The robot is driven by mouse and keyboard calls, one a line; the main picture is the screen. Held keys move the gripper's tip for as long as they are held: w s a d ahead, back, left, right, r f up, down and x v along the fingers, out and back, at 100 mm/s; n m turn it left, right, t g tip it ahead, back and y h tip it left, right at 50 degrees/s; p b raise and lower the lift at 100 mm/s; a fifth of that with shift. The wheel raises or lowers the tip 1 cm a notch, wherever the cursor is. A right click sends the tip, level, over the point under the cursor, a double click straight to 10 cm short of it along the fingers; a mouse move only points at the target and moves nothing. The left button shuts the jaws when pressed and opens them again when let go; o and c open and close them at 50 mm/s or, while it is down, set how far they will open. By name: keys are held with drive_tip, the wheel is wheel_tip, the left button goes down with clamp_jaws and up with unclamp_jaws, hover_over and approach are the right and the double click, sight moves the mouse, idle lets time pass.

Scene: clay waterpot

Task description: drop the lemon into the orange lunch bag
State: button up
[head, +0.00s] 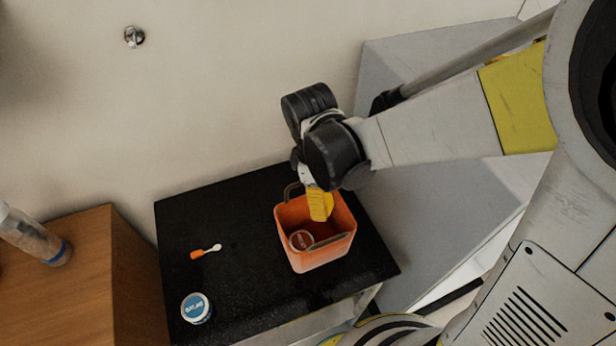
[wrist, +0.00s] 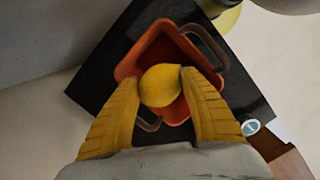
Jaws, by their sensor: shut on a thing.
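The orange lunch bag (head: 322,256) stands open on the black tabletop in the head view, with its dark handles folded to the sides. A round item with a reddish top (head: 301,240) shows inside it. My gripper (head: 320,205) is over the bag's opening. In the wrist view, my gripper's yellow fingers (wrist: 160,92) are shut on the yellow lemon (wrist: 161,85). The lemon is seen against the opening of the orange bag (wrist: 131,67). In the head view the lemon (head: 328,204) is partly hidden behind a finger. Its exact height over the bag is hard to tell.
The black table (head: 240,225) also bears a small orange-and-white utensil (head: 206,251) and a blue-lidded jar (head: 196,308), both left of the bag. A wooden cabinet (head: 85,285) with a clear bottle (head: 35,236) stands at left. A wall is behind the table.

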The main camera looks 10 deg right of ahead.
drive_tip(key=o, duration=1.2)
wheel_tip(320, 180, up, 12)
drive_tip(key=a, duration=0.1)
drive_tip(key=shift+w+a, duration=0.2)
drive_tip(key=shift+w, duration=0.05)
drive_tip(key=shift+d+f+m, duration=0.1)
drive_tip(key=shift+d+m, duration=0.2)
drive_tip(key=shift+d, duration=0.05)
drive_tip(key=s+d+f+m+t+b, duration=0.1)
drive_tip(key=s+d+m+t+b, duration=0.1)
drive_tip(key=d+m, duration=0.4)
drive_tip(key=s+d+f+m+t+y+b, duration=0.1)
drive_tip(key=s+d+m+t+b, duration=0.1)
drive_tip(key=d+m+t, duration=0.3)
drive_tip(key=d+m, duration=0.1)
drive_tip(key=m, duration=0.1)
drive_tip(key=shift+f+m+t+b, duration=0.3)
drive_tip(key=shift+f+m+b, duration=0.05)
drive_tip(key=shift+f+m, duration=0.05)
